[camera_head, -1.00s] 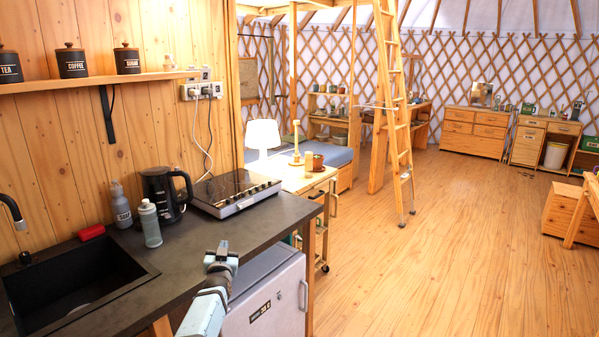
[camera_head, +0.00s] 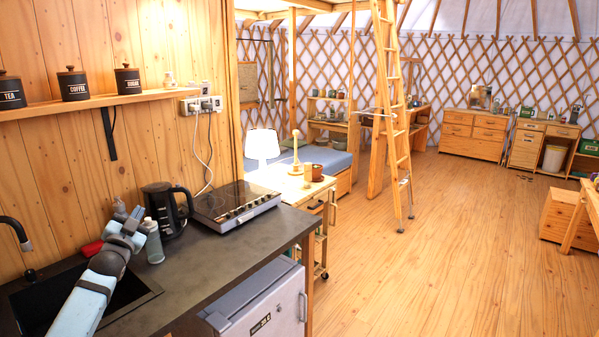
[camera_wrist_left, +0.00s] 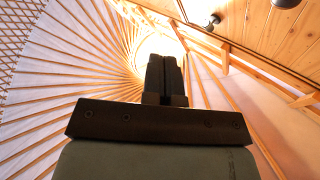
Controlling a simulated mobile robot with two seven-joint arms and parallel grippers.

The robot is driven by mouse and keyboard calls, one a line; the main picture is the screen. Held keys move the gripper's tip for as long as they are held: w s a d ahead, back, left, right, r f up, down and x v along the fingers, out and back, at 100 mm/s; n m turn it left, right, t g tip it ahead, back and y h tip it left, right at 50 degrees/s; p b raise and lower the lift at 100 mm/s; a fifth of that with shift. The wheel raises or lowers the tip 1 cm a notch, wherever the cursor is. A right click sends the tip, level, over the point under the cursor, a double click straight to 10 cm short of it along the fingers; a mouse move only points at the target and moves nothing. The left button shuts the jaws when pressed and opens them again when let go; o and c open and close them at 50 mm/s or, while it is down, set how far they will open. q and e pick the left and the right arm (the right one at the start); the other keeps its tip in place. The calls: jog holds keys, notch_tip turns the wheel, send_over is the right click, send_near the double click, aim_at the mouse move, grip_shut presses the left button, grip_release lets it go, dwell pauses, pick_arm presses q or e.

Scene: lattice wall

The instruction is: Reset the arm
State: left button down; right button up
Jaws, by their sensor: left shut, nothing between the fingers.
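My left arm comes in from the lower left of the head view and reaches up over the sink. My left gripper (camera_head: 133,217) is at its end, in front of the bottles at the back of the counter. In the left wrist view, its dark fingers (camera_wrist_left: 165,75) are together with nothing between them, against the roof and the bright roof opening. My right gripper does not show.
The counter (camera_head: 215,252) holds a sink (camera_head: 40,302), a red item (camera_head: 91,248), a grey bottle (camera_head: 153,240), a black kettle (camera_head: 160,208) and a cooktop (camera_head: 235,203). A shelf (camera_head: 90,107) with canisters hangs above. The floor (camera_head: 440,260) to the right is clear.

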pick_arm(q)
notch_tip(320, 180, down, 7)
jog(key=a+n+g+y, duration=0.2)
jog(key=n+g+y, duration=0.1)
jog(key=n+g, duration=0.2)
jog(key=s+d+f+g+h, duration=0.1)
jog(key=s+d+f+h, duration=0.1)
jog(key=s+d+f, duration=0.55)
jog(key=s+d+f+g+h, duration=0.1)
jog(key=s+d+f, duration=0.3)
jog(key=s+f, duration=0.7)
jog(key=s+d+f+g, duration=0.1)
jog(key=s+d+f, duration=0.3)
jog(key=s, duration=0.6)
jog(key=s+d+f+g+h, duration=0.1)
jog(key=s+d+f, duration=0.3)
jog(key=s, duration=0.6)
jog(key=s+d+f+g+h, duration=0.1)
jog(key=s+d+f, duration=0.2)
jog(key=s, duration=0.7)
jog(key=shift+d+f+g, duration=0.4)
jog(key=shift+d, duration=0.65)
